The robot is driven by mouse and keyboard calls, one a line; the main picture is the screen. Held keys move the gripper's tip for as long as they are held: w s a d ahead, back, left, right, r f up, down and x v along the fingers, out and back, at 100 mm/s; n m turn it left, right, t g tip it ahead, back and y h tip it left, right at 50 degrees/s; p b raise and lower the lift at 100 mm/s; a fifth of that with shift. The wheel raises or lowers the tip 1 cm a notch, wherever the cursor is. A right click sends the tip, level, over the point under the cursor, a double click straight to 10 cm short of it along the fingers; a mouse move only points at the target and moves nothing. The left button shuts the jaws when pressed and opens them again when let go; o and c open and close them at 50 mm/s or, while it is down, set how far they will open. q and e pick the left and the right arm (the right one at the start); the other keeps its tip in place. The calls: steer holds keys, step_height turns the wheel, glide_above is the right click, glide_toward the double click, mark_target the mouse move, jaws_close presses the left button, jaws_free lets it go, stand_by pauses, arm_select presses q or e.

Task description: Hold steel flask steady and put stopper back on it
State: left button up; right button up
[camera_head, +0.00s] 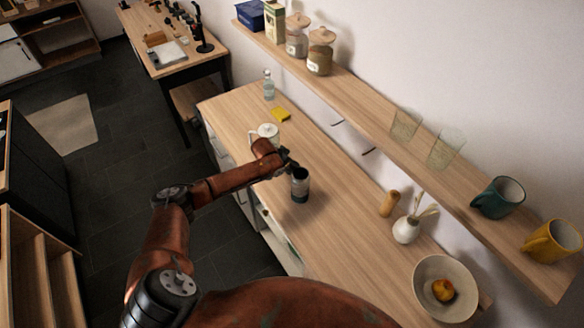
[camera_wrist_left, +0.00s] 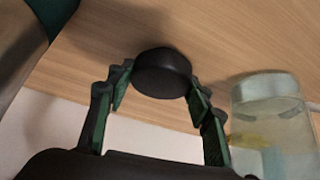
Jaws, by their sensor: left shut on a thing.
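The steel flask (camera_head: 300,190), dark with a pale metal band near its top, stands upright on the wooden counter in the head view. My left gripper (camera_head: 289,164) is just behind and to the left of its top. In the left wrist view, a round black stopper (camera_wrist_left: 162,75) sits between the fingers of my left gripper, which is shut on it. The stopper is small and hard to make out in the head view. I cannot tell whether the gripper touches the flask. My right gripper is not in view.
A white vase (camera_head: 405,231), a wooden cylinder (camera_head: 389,203) and a bowl (camera_head: 424,291) are nearer. A wall shelf (camera_head: 375,113) runs above the counter.

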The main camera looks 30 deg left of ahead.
arm_select(q)
steer(key=shift+r, duration=0.6)
steer(key=s+a+r, duration=0.4)
steer(key=s+r, duration=0.7)
steer(key=s, duration=0.2)
steer(key=shift+s+r, duration=0.25)
steer(key=shift+r, duration=0.15)
